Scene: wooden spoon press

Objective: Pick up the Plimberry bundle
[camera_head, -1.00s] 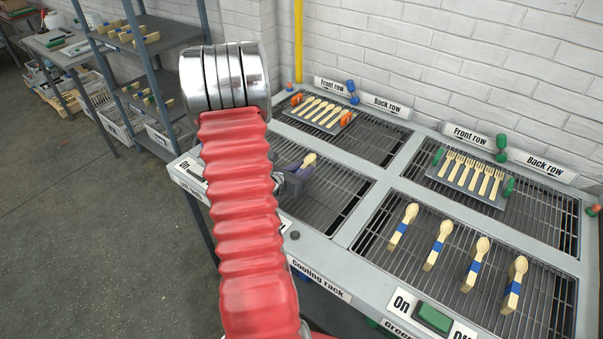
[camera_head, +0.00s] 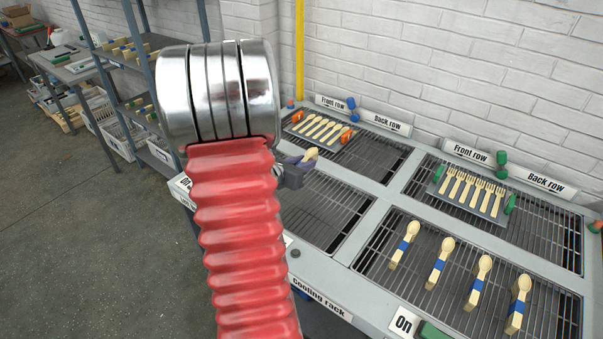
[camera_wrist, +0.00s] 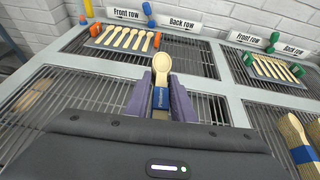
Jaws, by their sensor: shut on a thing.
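My gripper (camera_wrist: 161,88) has purple fingers and is shut on a wooden spoon bundle (camera_wrist: 162,58) with a blue band. The lettering on the band is too small to read, so I cannot confirm the Plimberry name. The bundle's bowl end points up and away, clear of the fingertips. In the head view the bundle (camera_head: 311,154) shows at the end of my gripper (camera_head: 300,163), over the left side of the cooling rack, and my arm hides part of that side. The bundle appears raised above the grid.
Several blue-banded spoon bundles (camera_head: 439,262) lie on the right front grid. A tray of spoons (camera_head: 317,128) with orange ends and a tray of forks (camera_head: 471,192) with green ends stand behind. A brick wall (camera_head: 450,70) stands behind.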

